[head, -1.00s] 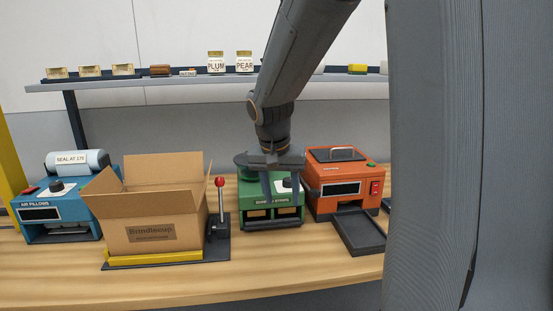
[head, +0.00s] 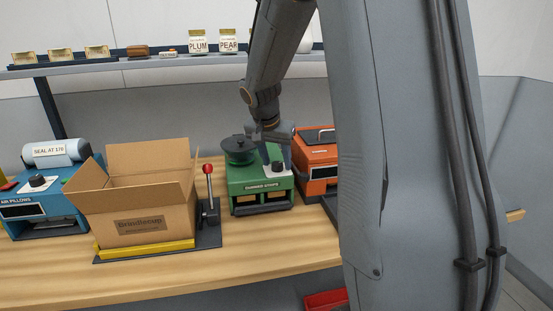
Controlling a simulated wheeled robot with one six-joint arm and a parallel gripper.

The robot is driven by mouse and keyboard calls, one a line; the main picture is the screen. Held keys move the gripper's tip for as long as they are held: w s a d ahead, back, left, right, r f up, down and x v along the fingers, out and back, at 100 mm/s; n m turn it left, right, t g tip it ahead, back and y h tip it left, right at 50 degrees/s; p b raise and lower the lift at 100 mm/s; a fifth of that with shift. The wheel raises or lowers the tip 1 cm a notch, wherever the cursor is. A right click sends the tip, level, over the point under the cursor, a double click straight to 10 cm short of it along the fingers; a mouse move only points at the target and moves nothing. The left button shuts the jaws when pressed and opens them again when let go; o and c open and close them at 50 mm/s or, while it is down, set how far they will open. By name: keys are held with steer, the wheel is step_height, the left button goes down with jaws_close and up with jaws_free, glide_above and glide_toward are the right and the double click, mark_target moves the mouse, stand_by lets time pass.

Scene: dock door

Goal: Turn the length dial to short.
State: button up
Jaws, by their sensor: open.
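The green machine (head: 262,189), with lettering that seems to read gummed strips, stands on the bench. A small black knob (head: 277,166) sits on a white plate on its top right; its markings are too small to read. A dark round reel (head: 238,148) is at its top left. My gripper (head: 265,153) is open, fingers pointing down, just above and behind the knob in the picture. I cannot tell whether a finger touches it. My gripper partly hides the machine's top.
A cardboard box (head: 150,205) and a red-tipped lever (head: 209,190) stand left of the green machine. A blue machine (head: 45,215) with its own dial is far left. An orange machine (head: 318,160) is close on the right, partly hidden by my arm. A shelf (head: 165,66) runs behind.

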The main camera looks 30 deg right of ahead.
steer(key=c, duration=1)
steer(key=shift+c, duration=0.2)
